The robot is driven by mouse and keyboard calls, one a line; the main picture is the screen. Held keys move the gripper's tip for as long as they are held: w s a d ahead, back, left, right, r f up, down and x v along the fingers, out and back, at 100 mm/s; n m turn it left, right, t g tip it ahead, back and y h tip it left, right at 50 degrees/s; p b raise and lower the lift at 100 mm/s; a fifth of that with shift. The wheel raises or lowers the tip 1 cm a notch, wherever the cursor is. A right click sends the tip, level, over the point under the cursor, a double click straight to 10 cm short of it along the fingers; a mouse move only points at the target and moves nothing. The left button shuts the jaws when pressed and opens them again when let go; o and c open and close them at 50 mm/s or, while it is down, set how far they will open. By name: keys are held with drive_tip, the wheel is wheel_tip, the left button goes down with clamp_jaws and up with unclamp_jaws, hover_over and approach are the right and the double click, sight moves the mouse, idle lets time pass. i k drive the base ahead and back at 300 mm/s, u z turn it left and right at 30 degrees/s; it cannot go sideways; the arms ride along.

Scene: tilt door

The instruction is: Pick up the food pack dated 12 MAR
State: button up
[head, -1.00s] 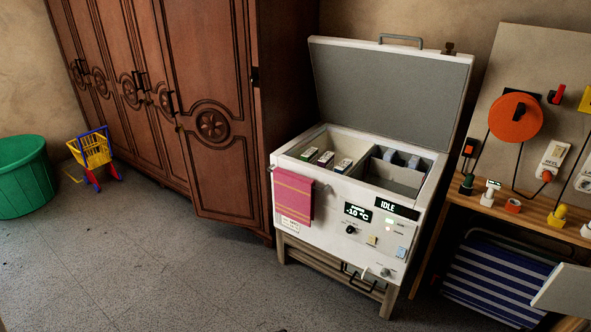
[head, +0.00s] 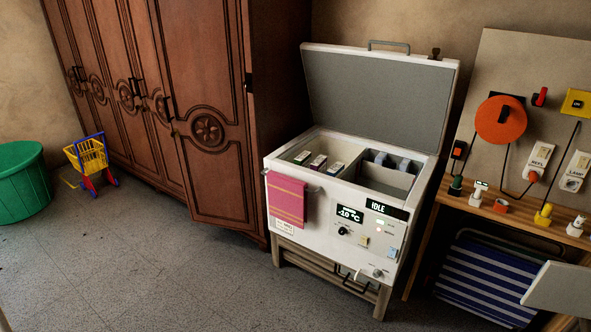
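A white chest freezer (head: 328,213) stands on a wooden stand with its lid (head: 380,103) tilted open. Several small food packs lie in its left compartment: a green-and-white pack (head: 302,157), a purple-and-white pack (head: 318,162) and another white pack (head: 336,168) with a dark side. Their dates are too small to read, so I cannot tell which is 12 MAR. The right compartment (head: 385,178) has grey pieces at its back; the front wall hides its floor. My gripper is not in view.
A pink towel (head: 287,201) hangs on the freezer's front, beside a display reading -10 °C and IDLE. A wooden wardrobe (head: 200,100) stands left, a bench (head: 520,216) with plugs and a reel right. Toy cart (head: 92,158) and green tub (head: 22,182) stand far left. Floor ahead is clear.

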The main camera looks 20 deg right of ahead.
sight(304, 160)
drive_tip(key=z, duration=0.1)
drive_tip(key=i, duration=0.95)
drive_tip(key=u, duration=0.05)
